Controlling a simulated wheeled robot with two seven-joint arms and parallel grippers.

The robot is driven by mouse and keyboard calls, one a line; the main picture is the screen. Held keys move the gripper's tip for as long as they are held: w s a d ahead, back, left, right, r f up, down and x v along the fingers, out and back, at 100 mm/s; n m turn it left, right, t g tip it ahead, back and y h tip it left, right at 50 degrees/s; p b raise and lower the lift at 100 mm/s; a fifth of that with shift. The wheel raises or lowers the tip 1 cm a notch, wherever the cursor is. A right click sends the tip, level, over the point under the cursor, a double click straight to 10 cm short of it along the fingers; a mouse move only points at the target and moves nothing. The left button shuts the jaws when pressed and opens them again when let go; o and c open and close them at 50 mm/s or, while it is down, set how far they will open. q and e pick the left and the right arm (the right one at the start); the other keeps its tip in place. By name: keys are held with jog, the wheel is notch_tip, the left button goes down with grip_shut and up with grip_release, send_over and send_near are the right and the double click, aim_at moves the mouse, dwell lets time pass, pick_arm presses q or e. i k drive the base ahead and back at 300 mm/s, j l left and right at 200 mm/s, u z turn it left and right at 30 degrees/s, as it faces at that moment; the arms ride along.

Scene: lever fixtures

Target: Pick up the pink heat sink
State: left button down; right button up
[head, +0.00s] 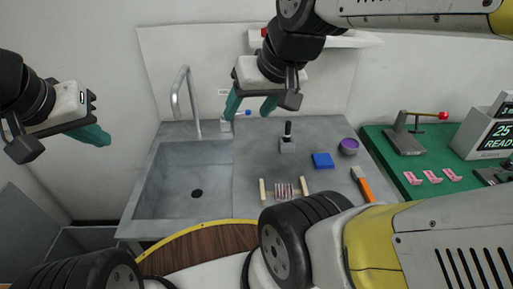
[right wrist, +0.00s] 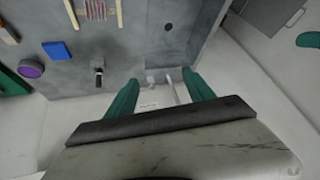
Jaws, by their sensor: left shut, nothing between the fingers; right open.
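Three small pink pieces, (head: 412,178) (head: 433,176) (head: 452,174), lie in a row on the green mat (head: 385,147) at the right of the head view; they are too small to tell which is a heat sink. My right gripper (head: 251,104) is open and empty above the back of the grey counter, far left of the pink pieces. My left gripper (head: 102,135) is shut and empty at the far left, left of the sink.
The grey sink (head: 185,180) has a tall faucet (head: 185,98).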

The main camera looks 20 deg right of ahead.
aim_at(281, 194)
jog(key=k+j+z, duration=0.25)
jog(key=k, duration=0.2)
jog(key=k+j+z, duration=0.3)
jog(key=k, duration=0.15)
jog(key=i+l, duration=0.05)
jog(key=l, duration=0.05)
